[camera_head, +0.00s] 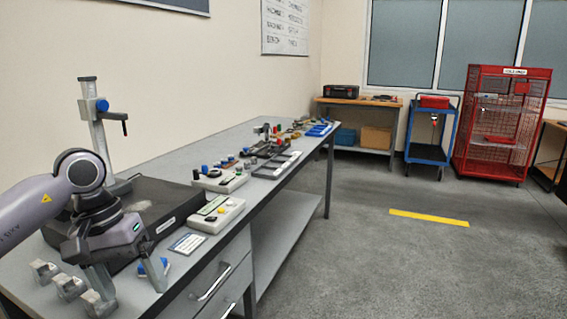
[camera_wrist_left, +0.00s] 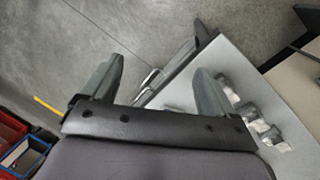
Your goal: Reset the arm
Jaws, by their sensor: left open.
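My left arm comes in from the left in the head view. Its gripper (camera_head: 128,282) points down over the near end of the grey workbench (camera_head: 165,150). The two fingers are spread apart with nothing between them. In the left wrist view the gripper (camera_wrist_left: 158,88) is also open, with the bench edge and the floor behind its fingers. A small blue-tipped part (camera_head: 163,266) shows close beside the right finger in the head view; I cannot tell if they touch. My right gripper is in neither view.
Several metal blocks (camera_head: 70,287) stand near the gripper. A black plate (camera_head: 160,199) and a height stand (camera_head: 97,130) are behind it. Two control boxes (camera_head: 217,214) (camera_head: 220,180) lie farther along. A blue cart (camera_head: 428,152) and red cage (camera_head: 500,125) stand across clear floor.

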